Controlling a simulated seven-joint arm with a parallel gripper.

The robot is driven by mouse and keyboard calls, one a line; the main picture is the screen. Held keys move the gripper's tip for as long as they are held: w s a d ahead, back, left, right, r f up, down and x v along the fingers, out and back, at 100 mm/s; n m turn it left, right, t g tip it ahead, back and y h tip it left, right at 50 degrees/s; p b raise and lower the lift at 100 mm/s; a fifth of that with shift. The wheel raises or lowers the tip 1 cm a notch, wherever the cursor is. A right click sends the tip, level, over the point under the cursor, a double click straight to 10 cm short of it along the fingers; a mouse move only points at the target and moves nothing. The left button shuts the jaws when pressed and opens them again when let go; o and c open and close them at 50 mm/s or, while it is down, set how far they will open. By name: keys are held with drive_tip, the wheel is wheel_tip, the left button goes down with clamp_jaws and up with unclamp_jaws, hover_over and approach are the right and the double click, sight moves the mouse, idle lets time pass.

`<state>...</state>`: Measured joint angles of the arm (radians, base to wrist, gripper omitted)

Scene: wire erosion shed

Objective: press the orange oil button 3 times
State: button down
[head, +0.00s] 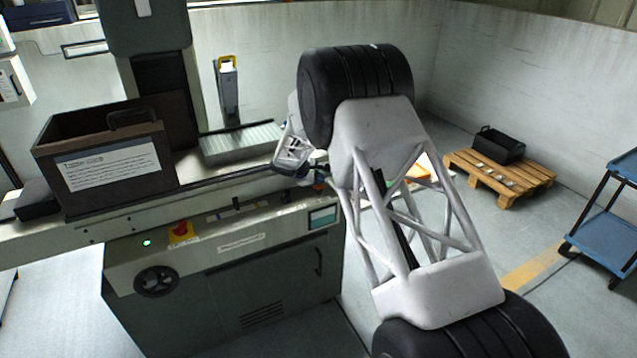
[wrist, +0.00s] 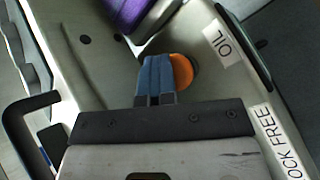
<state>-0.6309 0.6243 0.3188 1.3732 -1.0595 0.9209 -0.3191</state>
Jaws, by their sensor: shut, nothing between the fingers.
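The orange oil button (wrist: 183,70) is a round orange cap in the wrist view, on a grey metal panel beside a white label reading OIL (wrist: 222,43). My gripper (wrist: 155,62) has its two blue fingers shut together with nothing between them. The fingertips are just left of the button in the picture and cover its left edge. I cannot tell whether they touch it or hover above it.
A purple part (wrist: 140,10) sits on the panel just beyond my fingers. A second label (wrist: 285,145) reads "OCK FREE", partly cut off. In the head view a dark open box (head: 110,165) stands on the machine's left; a pallet (head: 498,178) and blue cart (head: 605,205) stand right.

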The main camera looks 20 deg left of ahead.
drive_tip(key=shift+r, duration=1.3)
drive_tip(key=shift+r, duration=0.1)
drive_tip(key=shift+r, duration=2.4)
drive_tip(key=shift+r, duration=0.1)
idle(0.7)
drive_tip(key=shift+r, duration=1.8)
drive_tip(key=shift+f, duration=0.1)
drive_tip(key=shift+f, duration=4.3)
